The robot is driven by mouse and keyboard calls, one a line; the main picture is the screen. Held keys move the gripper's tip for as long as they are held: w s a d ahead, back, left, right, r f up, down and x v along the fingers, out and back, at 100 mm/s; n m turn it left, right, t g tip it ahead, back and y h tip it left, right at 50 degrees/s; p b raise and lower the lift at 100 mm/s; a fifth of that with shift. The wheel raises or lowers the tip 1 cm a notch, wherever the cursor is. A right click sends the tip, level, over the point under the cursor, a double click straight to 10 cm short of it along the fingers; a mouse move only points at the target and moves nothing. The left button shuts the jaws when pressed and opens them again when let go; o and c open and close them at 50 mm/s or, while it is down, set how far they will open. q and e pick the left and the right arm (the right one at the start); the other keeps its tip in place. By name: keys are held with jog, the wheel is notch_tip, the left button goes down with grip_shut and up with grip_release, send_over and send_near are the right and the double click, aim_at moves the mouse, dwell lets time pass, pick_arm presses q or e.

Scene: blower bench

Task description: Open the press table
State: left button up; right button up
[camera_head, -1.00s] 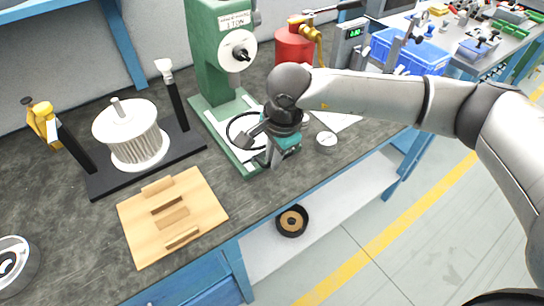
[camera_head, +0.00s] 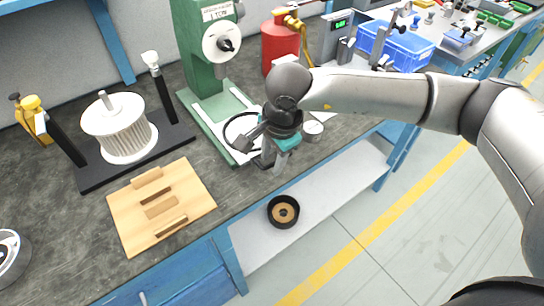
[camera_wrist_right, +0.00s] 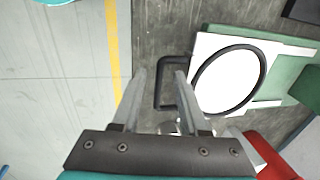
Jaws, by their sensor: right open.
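The green press (camera_head: 196,50) stands at the back of the bench. Its white press table (camera_wrist_right: 212,44) carries a black ring (camera_wrist_right: 196,92) and has a black U-shaped handle (camera_wrist_right: 159,90) on its side toward the bench's front edge. In the head view the ring (camera_head: 228,122) shows beside my wrist. My right gripper (camera_head: 268,160) points down at the front of the press. In the right wrist view its fingers (camera_wrist_right: 160,74) are apart, with the handle's outer bar in the gap between them. I cannot tell whether they touch it. My left gripper is not in view.
A small round gauge (camera_head: 313,131) sits right of my gripper. A wooden board (camera_head: 190,190) and a black stand with a white pleated filter (camera_head: 122,135) are to the left. A red canister (camera_head: 279,48) stands behind my arm. A black ring part (camera_head: 283,211) lies on the lower shelf.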

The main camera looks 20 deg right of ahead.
jog(key=shift+r, duration=0.1)
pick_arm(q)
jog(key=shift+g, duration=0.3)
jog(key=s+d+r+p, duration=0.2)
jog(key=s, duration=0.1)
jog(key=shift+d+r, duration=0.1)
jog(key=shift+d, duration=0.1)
pick_arm(e)
notch_tip(320, 180, up, 15)
jog(key=s+d, duration=0.1)
jog(key=s, duration=0.2)
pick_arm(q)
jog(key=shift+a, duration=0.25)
pick_arm(e)
jog(key=shift+f, duration=0.2)
